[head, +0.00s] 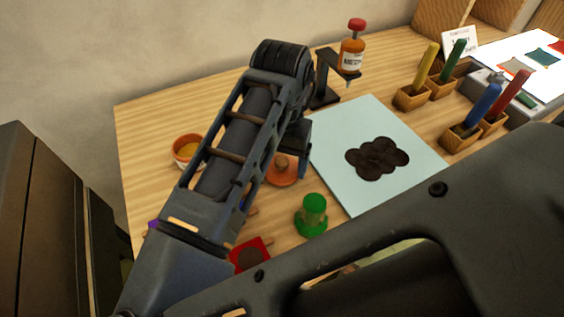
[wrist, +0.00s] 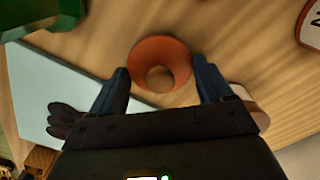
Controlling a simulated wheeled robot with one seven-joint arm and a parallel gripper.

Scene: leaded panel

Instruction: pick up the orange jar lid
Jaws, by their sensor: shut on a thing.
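The orange jar lid (head: 285,178) is a round disc with a knob on it, partly hidden by my arm in the head view. In the wrist view the lid (wrist: 160,48) sits between the two dark fingers of my gripper (wrist: 160,76), with its round knob at the middle. The gripper is shut on the lid.
A green knobbed piece (head: 312,215) stands close to the lid, and a red square (head: 249,255) lies nearer. A pale blue sheet (head: 340,130) with a dark blob is to the right. An orange bowl (head: 184,150) is to the left.

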